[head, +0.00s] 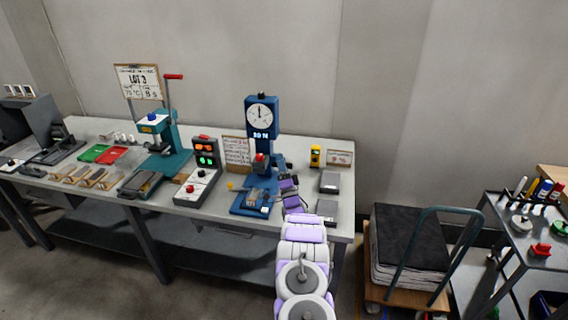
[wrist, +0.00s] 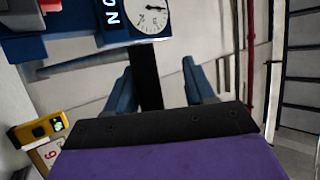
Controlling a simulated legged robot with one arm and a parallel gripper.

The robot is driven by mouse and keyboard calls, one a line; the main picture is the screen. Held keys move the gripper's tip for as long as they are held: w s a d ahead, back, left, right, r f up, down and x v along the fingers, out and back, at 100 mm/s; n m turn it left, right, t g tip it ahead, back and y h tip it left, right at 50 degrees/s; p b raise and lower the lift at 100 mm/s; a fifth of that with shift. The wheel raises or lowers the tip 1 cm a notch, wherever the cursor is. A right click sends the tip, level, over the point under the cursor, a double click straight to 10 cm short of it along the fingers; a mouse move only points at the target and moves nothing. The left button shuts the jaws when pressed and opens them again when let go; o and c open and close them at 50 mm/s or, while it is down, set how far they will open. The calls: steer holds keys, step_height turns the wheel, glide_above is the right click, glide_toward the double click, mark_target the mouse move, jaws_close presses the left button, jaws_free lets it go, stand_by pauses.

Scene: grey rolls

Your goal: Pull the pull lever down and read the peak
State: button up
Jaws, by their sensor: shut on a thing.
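The blue pull tester (head: 262,140) stands upright on the bench, with a round white dial (head: 261,115) and a lit readout below it. The readout seems to end in N, but its digits are too small to be sure of. My gripper (head: 287,180) is at the tester's right side, low near its base. In the wrist view, a black bar, seemingly the pull lever (wrist: 146,78), lies between the two blue fingers of my gripper (wrist: 160,85). The gripper is shut on it; the exact contact is not clear. The dial (wrist: 148,14) is partly cut off at the top edge there.
A control box (head: 199,175) with red and green displays stands left of the tester. Grey blocks (head: 330,182) and a yellow device (head: 316,156) lie to the right. A green press (head: 160,140) is farther left. A loaded cart (head: 410,250) stands beyond the bench's right end.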

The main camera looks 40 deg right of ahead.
steer(key=shift+o, duration=0.9)
steer(key=shift+w+a, duration=0.1)
steer(key=shift+a, duration=0.25)
steer(key=shift+d+f, duration=0.15)
steer(key=shift+d, duration=0.45)
steer(key=p+v, duration=0.3)
steer(key=v, duration=1.4)
steer(key=shift+f+p, duration=0.25)
steer(key=shift+p, duration=0.05)
steer(key=shift+w+a, duration=0.1)
